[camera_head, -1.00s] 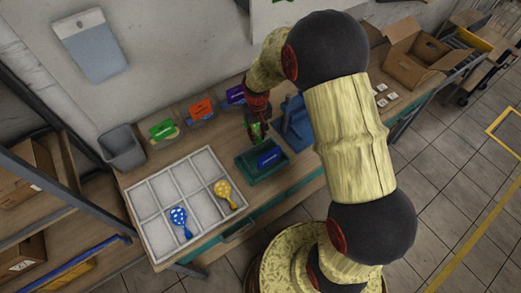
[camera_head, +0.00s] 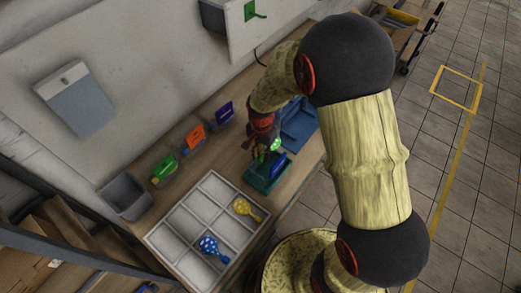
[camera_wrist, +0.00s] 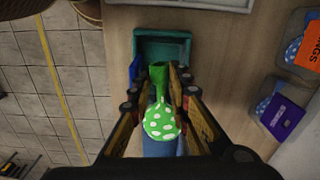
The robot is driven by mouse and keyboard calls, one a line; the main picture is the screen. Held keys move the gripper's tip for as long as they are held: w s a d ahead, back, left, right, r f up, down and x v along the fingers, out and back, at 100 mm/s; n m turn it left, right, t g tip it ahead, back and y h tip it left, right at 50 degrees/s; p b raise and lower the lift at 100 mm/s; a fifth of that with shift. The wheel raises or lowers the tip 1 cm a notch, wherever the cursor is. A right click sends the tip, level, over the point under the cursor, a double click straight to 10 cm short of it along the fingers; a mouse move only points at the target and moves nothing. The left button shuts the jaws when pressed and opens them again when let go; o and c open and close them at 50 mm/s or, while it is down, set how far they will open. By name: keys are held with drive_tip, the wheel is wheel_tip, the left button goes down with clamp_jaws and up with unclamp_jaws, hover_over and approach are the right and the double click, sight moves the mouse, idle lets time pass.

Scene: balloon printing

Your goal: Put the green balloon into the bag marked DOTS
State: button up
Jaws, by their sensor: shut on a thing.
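The green balloon (camera_wrist: 162,125) with white dots is in my gripper (camera_wrist: 160,88); its green neck (camera_wrist: 158,78) lies between the fingers. In the head view, green of the balloon (camera_head: 275,145) shows beside my gripper (camera_head: 262,150), near the teal tray (camera_head: 252,180). Three labelled bags stand along the wall, left of my gripper: one with a green label (camera_head: 164,167), one orange (camera_head: 195,137), one purple (camera_head: 224,110). The orange label (camera_wrist: 314,45) ends in "NGS" in the wrist view. I cannot read DOTS on any label.
A white divided tray (camera_head: 192,210) holds a blue dotted balloon (camera_head: 211,248) and a yellow one (camera_head: 245,208). A grey bin (camera_head: 125,195) stands at the left. A blue container (camera_head: 298,125) is behind my gripper.

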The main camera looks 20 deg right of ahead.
sight(261, 169)
drive_tip(key=shift+w+f+m, duration=0.1)
drive_tip(key=shift+m, duration=0.6)
drive_tip(key=shift+f+b, duration=3.6)
drive_tip(key=shift+f, duration=1.85)
drive_tip(key=o, duration=0.8)
drive_tip(key=shift+r+p, duration=4.3)
drive_tip(key=shift+r, duration=2.25)
